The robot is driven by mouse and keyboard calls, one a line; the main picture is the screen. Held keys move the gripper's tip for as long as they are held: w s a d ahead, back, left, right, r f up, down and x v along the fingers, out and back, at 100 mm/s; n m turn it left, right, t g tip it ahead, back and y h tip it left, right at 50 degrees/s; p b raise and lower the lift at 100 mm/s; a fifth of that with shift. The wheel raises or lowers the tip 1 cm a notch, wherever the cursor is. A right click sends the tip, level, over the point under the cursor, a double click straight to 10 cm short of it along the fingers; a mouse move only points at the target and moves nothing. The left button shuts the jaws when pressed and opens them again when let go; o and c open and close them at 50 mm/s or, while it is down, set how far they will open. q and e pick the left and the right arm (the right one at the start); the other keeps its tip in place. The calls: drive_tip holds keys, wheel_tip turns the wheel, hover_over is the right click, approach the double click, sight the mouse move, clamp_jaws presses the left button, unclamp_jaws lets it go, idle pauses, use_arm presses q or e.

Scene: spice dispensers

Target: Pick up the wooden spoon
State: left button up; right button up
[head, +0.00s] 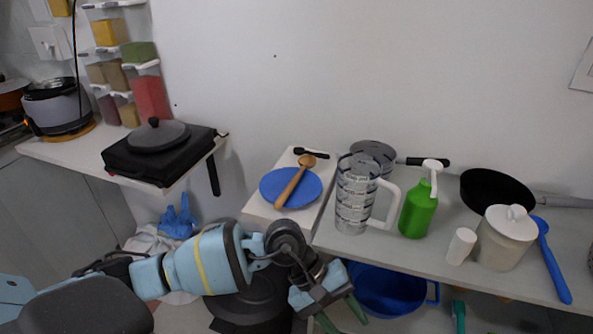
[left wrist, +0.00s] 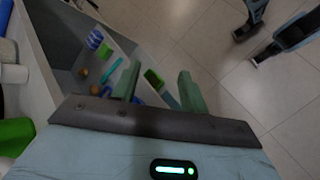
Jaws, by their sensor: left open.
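The wooden spoon (head: 291,187) lies across a blue plate (head: 312,189) on a white shelf (head: 259,206) in the head view. Its bowl end points to the back and its handle to the front. My left gripper (head: 341,315) is low in front of the shelf, below and to the right of the spoon, and apart from it. Its green fingers are spread and empty, as the left wrist view (left wrist: 159,86) also shows. The spoon cannot be made out in the left wrist view.
A clear measuring jug (head: 354,205), a green pump bottle (head: 418,210), a white-lidded canister (head: 505,238) and a black pan (head: 496,190) stand right of the plate. A small black utensil (head: 311,153) lies behind it. A blue basin (head: 385,292) is below the shelf.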

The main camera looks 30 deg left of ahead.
use_arm(q)
drive_tip(key=w+a+r+m+t+y+p, duration=0.1)
drive_tip(key=w+a+r+m+y, duration=0.15)
drive_tip(key=w+a, duration=0.2)
drive_tip(key=w+a+r+m+t+y, duration=0.1)
drive_tip(key=w+a+r+m+y, duration=0.15)
drive_tip(key=a, duration=0.35)
drive_tip(key=m+t+y+p, duration=0.1)
drive_tip(key=t+y, duration=0.1)
drive_tip(key=y, duration=0.5)
approach(281, 199)
drive_tip(key=a, duration=0.1)
drive_tip(key=x, duration=0.4)
drive_tip(key=shift+s+d, duration=0.15)
drive_tip(key=shift+d, duration=0.05)
drive_tip(key=x, duration=0.4)
drive_tip(key=shift+d+f, duration=0.2)
drive_tip(key=shift+f, duration=0.05)
clamp_jaws()
use_arm(e)
drive_tip(key=shift+w+r, duration=0.25)
drive_tip(key=shift+r, duration=0.5)
drive_tip(key=shift+w+r, duration=0.2)
drive_tip(key=shift+r, duration=0.5)
